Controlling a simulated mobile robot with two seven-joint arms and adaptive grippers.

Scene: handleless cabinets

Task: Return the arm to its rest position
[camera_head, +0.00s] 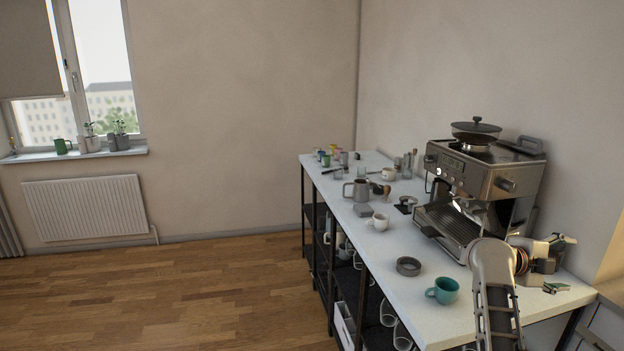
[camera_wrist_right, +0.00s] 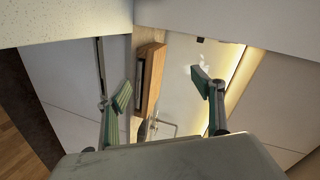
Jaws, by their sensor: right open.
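My right arm (camera_head: 492,280) comes up from the bottom of the head view at the right end of the white counter (camera_head: 400,262). Its gripper (camera_head: 558,264) points right, beside the coffee machine and over the counter's right end. In the right wrist view the two green-padded fingers (camera_wrist_right: 162,90) are spread wide with nothing between them. My left gripper is not in view.
The coffee machine (camera_head: 484,190) stands close behind the right arm. A teal cup (camera_head: 443,290) and a dark ring (camera_head: 408,266) are left of the arm. A white cup (camera_head: 377,222) and a metal pitcher (camera_head: 357,191) stand farther back. The wooden floor (camera_head: 170,300) at left is clear.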

